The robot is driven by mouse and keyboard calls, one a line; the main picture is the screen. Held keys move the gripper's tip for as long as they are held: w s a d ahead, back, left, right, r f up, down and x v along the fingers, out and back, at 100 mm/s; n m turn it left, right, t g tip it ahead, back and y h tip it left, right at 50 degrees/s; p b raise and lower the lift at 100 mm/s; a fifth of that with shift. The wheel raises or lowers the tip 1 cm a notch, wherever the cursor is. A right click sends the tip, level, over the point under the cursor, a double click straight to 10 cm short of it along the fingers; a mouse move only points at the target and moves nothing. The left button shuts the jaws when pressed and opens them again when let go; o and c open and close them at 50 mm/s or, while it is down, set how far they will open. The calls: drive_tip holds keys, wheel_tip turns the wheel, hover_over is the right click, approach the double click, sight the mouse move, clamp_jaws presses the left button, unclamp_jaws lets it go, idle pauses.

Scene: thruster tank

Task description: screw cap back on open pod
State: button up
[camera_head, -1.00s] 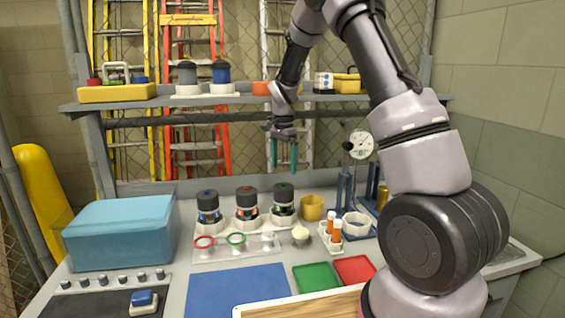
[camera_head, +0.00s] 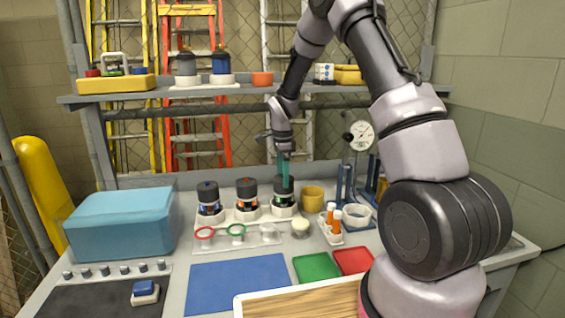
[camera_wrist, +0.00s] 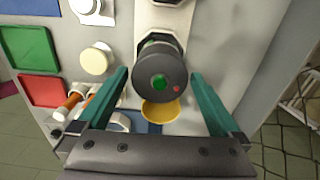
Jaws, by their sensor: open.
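Three dark-capped pods stand in white holders on the bench: one with a blue dot (camera_head: 208,196), one with an orange dot (camera_head: 246,194) and one with a green dot (camera_head: 283,205). My gripper (camera_head: 284,168) is open and points down at the green-dot pod. In the wrist view, its teal fingers (camera_wrist: 160,75) are spread, one on each side of that pod's dark cap (camera_wrist: 158,66). The cap carries a green centre dot and a small red mark near its rim. Gaps show between cap and fingers. I cannot tell whether the cap is seated or loose, nor which pod is open.
A yellow cup (camera_head: 312,197), vials in a white rack (camera_head: 330,228) and a dial gauge stand (camera_head: 357,150) are close on the right. A cream knob (camera_head: 300,228) and coloured rings lie in front. The blue mat (camera_head: 238,284) is clear. The shelf (camera_head: 130,98) runs behind.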

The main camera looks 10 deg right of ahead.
drive_tip(key=shift+f, duration=1.45)
drive_tip(key=shift+c, duration=0.3)
drive_tip(key=c, duration=1)
drive_tip(key=o, duration=0.5)
drive_tip(key=shift+c, duration=0.2)
drive_tip(key=c, duration=0.4)
drive_tip(key=shift+o, duration=0.2)
drive_tip(key=shift+a+m, duration=0.1)
drive_tip(key=shift+m, duration=1.1)
drive_tip(key=m, duration=0.4)
drive_tip(key=shift+m, duration=0.4)
drive_tip(key=m, duration=0.4)
drive_tip(key=shift+m, duration=0.4)
drive_tip(key=m, duration=0.5)
